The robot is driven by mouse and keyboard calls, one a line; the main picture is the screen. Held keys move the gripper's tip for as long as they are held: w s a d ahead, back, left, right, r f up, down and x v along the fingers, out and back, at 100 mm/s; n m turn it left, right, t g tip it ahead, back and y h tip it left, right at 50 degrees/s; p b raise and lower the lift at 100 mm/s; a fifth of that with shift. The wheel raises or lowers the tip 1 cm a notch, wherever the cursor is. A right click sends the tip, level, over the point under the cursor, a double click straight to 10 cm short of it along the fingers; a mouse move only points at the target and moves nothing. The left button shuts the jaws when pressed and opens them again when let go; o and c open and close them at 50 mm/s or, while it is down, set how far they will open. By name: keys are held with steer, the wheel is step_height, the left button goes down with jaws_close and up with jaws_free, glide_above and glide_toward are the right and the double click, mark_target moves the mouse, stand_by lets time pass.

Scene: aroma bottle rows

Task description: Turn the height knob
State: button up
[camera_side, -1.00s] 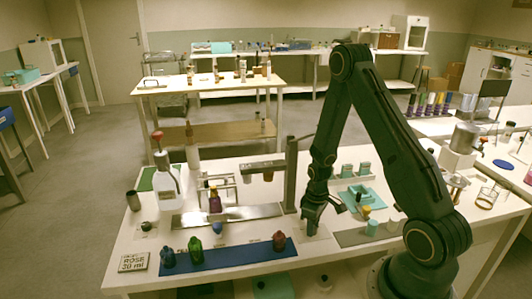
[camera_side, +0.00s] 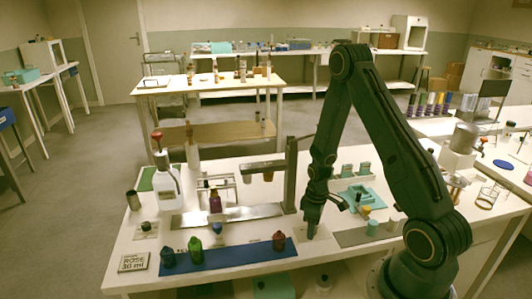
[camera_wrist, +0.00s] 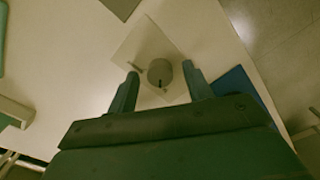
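The height knob (camera_wrist: 160,72) is a small round grey knob with a dark mark, on a pale square plate (camera_wrist: 138,45) in the wrist view. My gripper (camera_wrist: 161,82) is open, with one finger on each side of the knob and a visible gap on both sides. I cannot tell exactly how far the fingertips are above the plate. In the side view my gripper (camera_side: 311,236) points down at the white table, right of the blue mat. The knob is hidden or too small to make out there.
The upright column (camera_side: 291,178) stands behind and left of my gripper. A grey mat (camera_side: 352,238) and a teal tray (camera_side: 372,197) lie to the right. A purple bottle (camera_side: 215,203) stands farther left.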

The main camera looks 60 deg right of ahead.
steer(key=shift+r, duration=0.15)
step_height(320, 180, up, 14)
steer(key=shift+f, duration=0.25)
stand_by(0.9)
steer(key=shift+r, duration=0.1)
steer(key=s+a+r+m+t, duration=0.1)
steer(key=s+a+r+t, duration=0.15)
steer(key=a+r, duration=1)
steer(key=s+a+r+m+t, duration=0.1)
steer(key=s+a+r+t, duration=0.2)
steer(key=s+a+r, duration=0.3)
steer(key=s+r, duration=0.3)
steer(key=shift+s+a, duration=0.15)
steer(key=shift+a, duration=0.15)
